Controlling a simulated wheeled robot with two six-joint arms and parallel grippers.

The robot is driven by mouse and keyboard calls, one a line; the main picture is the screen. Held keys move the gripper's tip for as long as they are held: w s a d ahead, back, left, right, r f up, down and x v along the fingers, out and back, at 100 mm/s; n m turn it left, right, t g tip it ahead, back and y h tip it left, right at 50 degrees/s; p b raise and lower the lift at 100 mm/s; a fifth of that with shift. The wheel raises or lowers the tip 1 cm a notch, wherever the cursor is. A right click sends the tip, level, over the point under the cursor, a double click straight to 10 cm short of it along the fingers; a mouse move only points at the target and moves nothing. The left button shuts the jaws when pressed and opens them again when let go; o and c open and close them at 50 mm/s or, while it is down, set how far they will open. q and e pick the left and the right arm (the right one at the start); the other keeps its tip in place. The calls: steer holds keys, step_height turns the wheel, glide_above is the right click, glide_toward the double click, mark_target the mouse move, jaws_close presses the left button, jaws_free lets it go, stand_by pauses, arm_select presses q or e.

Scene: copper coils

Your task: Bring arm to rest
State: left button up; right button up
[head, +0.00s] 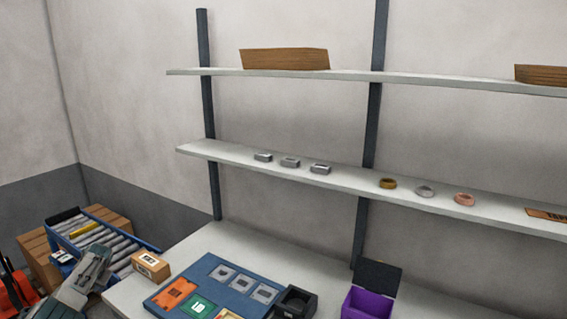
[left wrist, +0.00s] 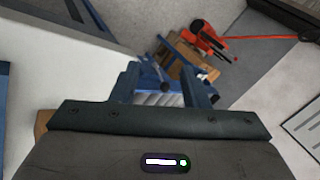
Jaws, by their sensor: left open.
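My left gripper (left wrist: 162,76) shows in the left wrist view with its two fingers apart and nothing between them. It points over the floor beside the table, with a roller conveyor (left wrist: 160,98) beyond the fingers. In the head view part of my left arm shows at the lower left, beside the table (head: 240,245); the fingers cannot be made out there. My right gripper is in neither view. Gold (head: 388,183), silver (head: 424,190) and copper-coloured (head: 463,199) rings lie apart on the middle shelf (head: 345,178).
A blue board (head: 215,271) with coloured cards, a black box (head: 296,302), an open purple box (head: 368,303) and a small carton (head: 151,265) occupy the table. The conveyor (head: 104,238) and an orange-red object (head: 17,290) stand left of it.

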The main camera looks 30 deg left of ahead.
arm_select(q)
steer(key=s+f+m+t+y, duration=0.1)
steer(key=s+f+m, duration=0.25)
steer(key=s, duration=0.35)
steer(key=s+a+f+m+t+y, duration=0.1)
steer(key=s+f+m, duration=0.2)
steer(key=s+f, duration=0.3)
steer(key=s+f+m+t+y, duration=0.1)
steer(key=s+f+m, duration=0.25)
steer(key=s, duration=0.55)
steer(key=s+d+f+n+h, duration=0.15)
steer(key=s+d+f, duration=0.25)
steer(key=d+f, duration=0.9)
steer(key=s+d+f+n+h, duration=0.1)
steer(key=s+d+f+h, duration=0.25)
steer(key=d+f, duration=1)
steer(key=s+d+f+h, duration=0.1)
steer(key=d+f, duration=0.2)
steer(key=d, duration=1)
steer(key=s+d+f+n+g+h+b, duration=0.15)
steer(key=d+f, duration=0.25)
steer(key=d, duration=0.9)
steer(key=s+d+f+t+h, duration=0.1)
steer(key=d+f+h, duration=0.15)
steer(key=d, duration=1.05)
step_height(320, 180, down, 14)
steer(key=b, duration=1.3)
steer(key=shift+a+y, duration=0.15)
steer(key=shift+y, duration=0.15)
